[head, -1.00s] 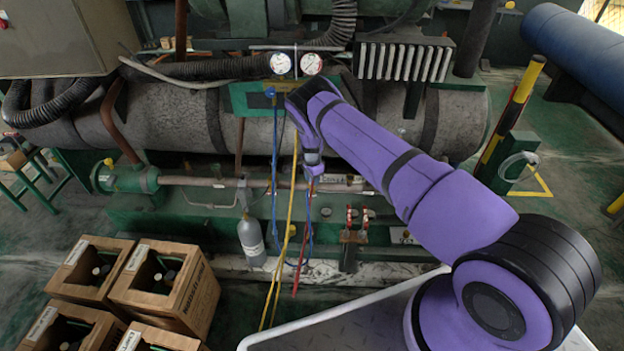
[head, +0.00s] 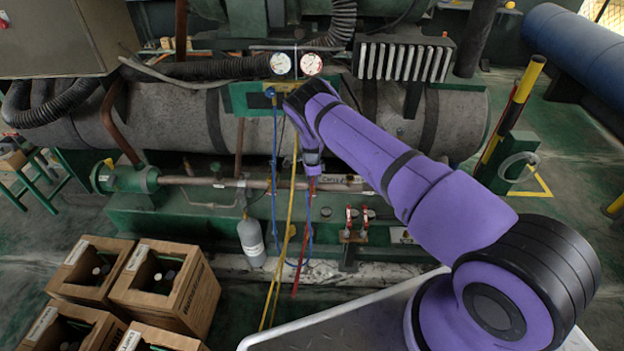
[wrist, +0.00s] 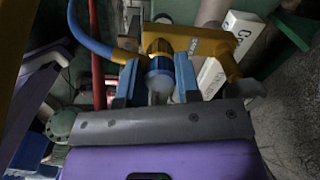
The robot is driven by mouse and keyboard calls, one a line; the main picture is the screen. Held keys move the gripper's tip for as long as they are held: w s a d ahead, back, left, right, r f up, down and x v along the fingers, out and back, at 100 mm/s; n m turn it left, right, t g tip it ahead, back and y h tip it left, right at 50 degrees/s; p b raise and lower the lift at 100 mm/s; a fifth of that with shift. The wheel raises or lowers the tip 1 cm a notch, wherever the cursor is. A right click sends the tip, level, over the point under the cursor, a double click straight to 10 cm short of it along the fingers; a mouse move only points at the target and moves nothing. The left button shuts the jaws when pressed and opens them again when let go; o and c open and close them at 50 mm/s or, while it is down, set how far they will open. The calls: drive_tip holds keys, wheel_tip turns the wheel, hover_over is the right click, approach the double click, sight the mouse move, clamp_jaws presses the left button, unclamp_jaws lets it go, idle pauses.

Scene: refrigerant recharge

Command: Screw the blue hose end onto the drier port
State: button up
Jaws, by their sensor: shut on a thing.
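In the wrist view my gripper (wrist: 157,85) has its blue fingers closed around the blue and white hose end (wrist: 160,72). The blue hose (wrist: 88,38) curves away from it to the upper left. In the head view my gripper (head: 313,172) is low in front of the horizontal pipe, and the hose end is hidden there. The blue hose (head: 275,170) hangs from the gauges.
The gauge manifold (head: 296,64) sits above my gripper. Yellow (head: 285,240) and red (head: 303,250) hoses hang close by. A grey bottle (head: 251,240) stands left of them.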

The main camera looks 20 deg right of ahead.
drive_tip(key=m, duration=0.2)
drive_tip(key=shift+f+m, duration=0.15)
drive_tip(key=shift+m, duration=0.25)
drive_tip(key=o, duration=1.1)
drive_tip(key=shift+c, duration=0.2)
drive_tip(key=shift+r, duration=0.2)
drive_tip(key=shift+r, duration=2.1)
drive_tip(key=s+a+f, duration=0.1)
drive_tip(key=s+a, duration=0.4)
drive_tip(key=s, duration=0.7)
drive_tip(key=shift+r, duration=0.1)
